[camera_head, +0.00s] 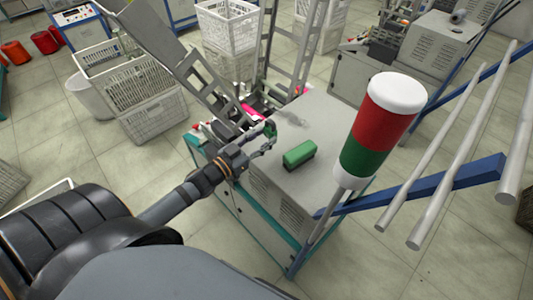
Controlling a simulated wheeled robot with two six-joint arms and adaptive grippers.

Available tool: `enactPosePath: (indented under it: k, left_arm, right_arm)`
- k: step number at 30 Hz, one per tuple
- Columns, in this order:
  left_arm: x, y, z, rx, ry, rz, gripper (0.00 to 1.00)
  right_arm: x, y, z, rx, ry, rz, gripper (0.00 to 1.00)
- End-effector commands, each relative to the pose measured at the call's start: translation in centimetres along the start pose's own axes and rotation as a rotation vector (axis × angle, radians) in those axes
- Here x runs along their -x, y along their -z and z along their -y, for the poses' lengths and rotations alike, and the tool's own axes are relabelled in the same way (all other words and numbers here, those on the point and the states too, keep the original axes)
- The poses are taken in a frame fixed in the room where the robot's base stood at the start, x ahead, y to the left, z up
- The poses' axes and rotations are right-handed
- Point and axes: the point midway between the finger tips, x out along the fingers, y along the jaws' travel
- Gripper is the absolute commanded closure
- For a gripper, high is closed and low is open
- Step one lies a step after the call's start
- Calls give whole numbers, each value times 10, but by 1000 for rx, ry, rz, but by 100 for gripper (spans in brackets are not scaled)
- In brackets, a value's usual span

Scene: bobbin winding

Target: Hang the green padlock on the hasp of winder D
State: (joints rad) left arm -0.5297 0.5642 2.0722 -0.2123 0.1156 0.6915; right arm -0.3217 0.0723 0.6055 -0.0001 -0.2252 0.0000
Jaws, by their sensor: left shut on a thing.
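My left gripper (268,140) reaches in from the left over the near left part of a grey machine top (322,122). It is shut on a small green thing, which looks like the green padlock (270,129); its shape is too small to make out. A larger green block (299,153) with a dark base sits on the machine top, just right of the gripper. The hasp and any winder letter cannot be made out. My right gripper is not in view.
A red, green and white signal lamp (382,128) stands on a pole at the machine's right corner. A blue beam (430,187) with pale rods is to the right. White crates (150,95) stand behind left. A slanted metal frame (213,90) rises behind the gripper.

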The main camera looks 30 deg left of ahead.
Motion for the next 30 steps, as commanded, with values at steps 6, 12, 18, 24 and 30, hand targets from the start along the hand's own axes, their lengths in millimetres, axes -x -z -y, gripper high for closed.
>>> enactPosePath:
  k: [6,12,18,24,30]
  left_arm:
    - [0,-17,0,0,0,-3,100]
    - [0,-46,0,2,3,-2,100]
    - [-1,-54,0,0,-1,-2,100]
    - [0,-56,0,0,-1,-1,100]
    - [0,-57,0,-1,0,-1,42]
  right_arm:
    - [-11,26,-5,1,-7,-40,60]
    - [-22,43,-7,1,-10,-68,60]
    - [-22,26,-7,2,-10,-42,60]
    - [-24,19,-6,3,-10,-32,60]
    - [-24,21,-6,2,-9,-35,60]
